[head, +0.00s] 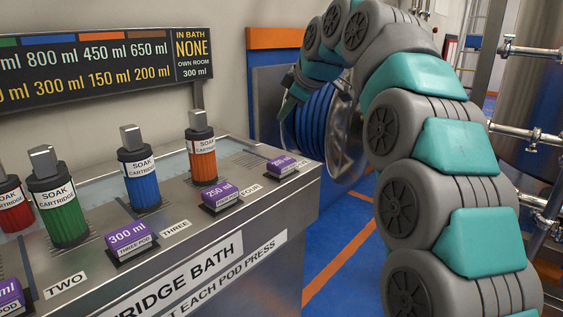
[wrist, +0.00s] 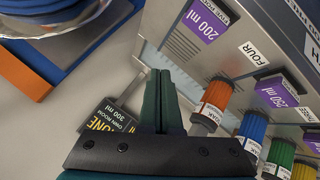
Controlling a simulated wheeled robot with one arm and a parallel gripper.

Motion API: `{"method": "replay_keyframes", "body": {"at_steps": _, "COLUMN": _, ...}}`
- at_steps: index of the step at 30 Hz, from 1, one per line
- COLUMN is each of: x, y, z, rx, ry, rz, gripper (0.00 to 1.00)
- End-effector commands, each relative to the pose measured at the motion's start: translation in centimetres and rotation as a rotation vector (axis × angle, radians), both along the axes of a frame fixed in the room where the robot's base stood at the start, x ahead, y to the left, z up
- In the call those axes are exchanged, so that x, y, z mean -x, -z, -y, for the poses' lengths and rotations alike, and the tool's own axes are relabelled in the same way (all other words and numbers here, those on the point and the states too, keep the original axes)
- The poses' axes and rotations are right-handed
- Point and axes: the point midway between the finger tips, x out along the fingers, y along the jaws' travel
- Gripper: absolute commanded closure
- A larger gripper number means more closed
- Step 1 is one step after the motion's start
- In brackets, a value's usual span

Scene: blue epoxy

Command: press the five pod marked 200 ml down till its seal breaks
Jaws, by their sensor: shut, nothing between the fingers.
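The five pod (head: 282,165), a purple block marked 200 ml, sits at the far right end of the steel bath counter (head: 262,238). In the wrist view the five pod (wrist: 207,22) is at the top, its label readable; it looks raised, with nothing touching it. My gripper (wrist: 160,75) is shut and empty, its dark green fingers together. In the wrist picture the fingers are below and left of the five pod, apart from it. In the head view my arm curls over at upper right, and its end hangs above and beyond the pod; the fingertips are hard to make out there.
The four pod (head: 220,195) marked 250 ml and the three pod (head: 128,238) marked 300 ml stand left along the counter. Orange (head: 202,150), blue (head: 140,170) and green (head: 60,205) cartridges stand behind. A sign (head: 95,68) reads IN BATH NONE. A blue hose reel (head: 322,125) is beyond.

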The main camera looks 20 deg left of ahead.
Motion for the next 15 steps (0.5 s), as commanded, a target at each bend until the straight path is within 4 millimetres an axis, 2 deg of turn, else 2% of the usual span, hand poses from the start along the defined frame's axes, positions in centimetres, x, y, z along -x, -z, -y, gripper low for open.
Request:
{"method": "replay_keyframes", "body": {"at_steps": 8, "x": 0.0, "y": 0.6, "z": 0.0, "rx": 0.0, "ry": 0.001, "rz": -0.001, "gripper": 1.0}}
{"method": "replay_keyframes", "body": {"at_steps": 15, "x": 0.1, "y": 2.8, "z": 0.1, "rx": -0.001, "ry": 0.001, "rz": -0.001, "gripper": 1.0}}
